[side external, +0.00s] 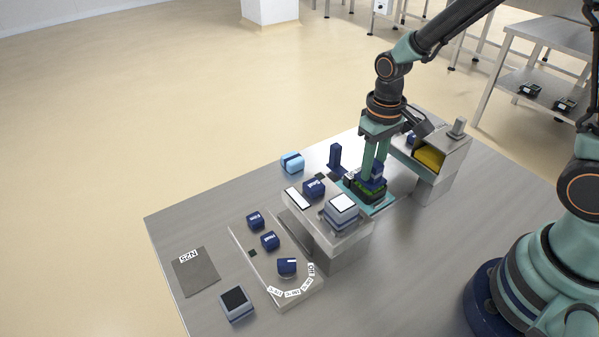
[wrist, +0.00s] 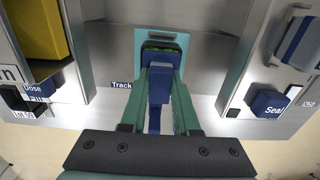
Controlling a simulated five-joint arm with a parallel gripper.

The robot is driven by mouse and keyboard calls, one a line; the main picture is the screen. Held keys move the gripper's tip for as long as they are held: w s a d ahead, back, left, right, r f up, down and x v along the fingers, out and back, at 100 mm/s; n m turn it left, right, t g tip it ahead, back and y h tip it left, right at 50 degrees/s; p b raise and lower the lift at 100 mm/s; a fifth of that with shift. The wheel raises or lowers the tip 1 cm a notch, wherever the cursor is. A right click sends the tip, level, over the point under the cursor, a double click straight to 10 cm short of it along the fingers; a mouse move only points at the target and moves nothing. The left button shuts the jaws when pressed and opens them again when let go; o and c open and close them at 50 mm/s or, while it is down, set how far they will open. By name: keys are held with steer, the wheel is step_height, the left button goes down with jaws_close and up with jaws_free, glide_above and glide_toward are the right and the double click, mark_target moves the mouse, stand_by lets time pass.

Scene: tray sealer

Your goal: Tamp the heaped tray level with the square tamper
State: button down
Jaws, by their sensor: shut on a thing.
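My gripper (side external: 374,174) points down and is shut on the dark blue square tamper (side external: 378,169). In the wrist view the tamper's blue handle (wrist: 160,88) stands between my two green fingers (wrist: 160,72). The tamper is at the dark tray (side external: 362,193), and green contents show around it. The tray sits on a teal plate (side external: 384,206), which also shows in the wrist view (wrist: 140,48). The tamper and my fingers hide most of the tray's inside. I cannot tell whether the tamper presses on the contents.
The dosing station with its yellow hopper (side external: 429,157) stands right of the tray. The sealing station with a grey block (side external: 341,213) and a blue knob (side external: 314,188) stands left. A control panel (side external: 250,240) lies farther left. A light blue roll (side external: 292,163) lies behind.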

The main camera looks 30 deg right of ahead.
steer(key=shift+f, duration=0.5)
stand_by(1.2)
steer(key=shift+r, duration=0.1)
steer(key=shift+r, duration=4.5)
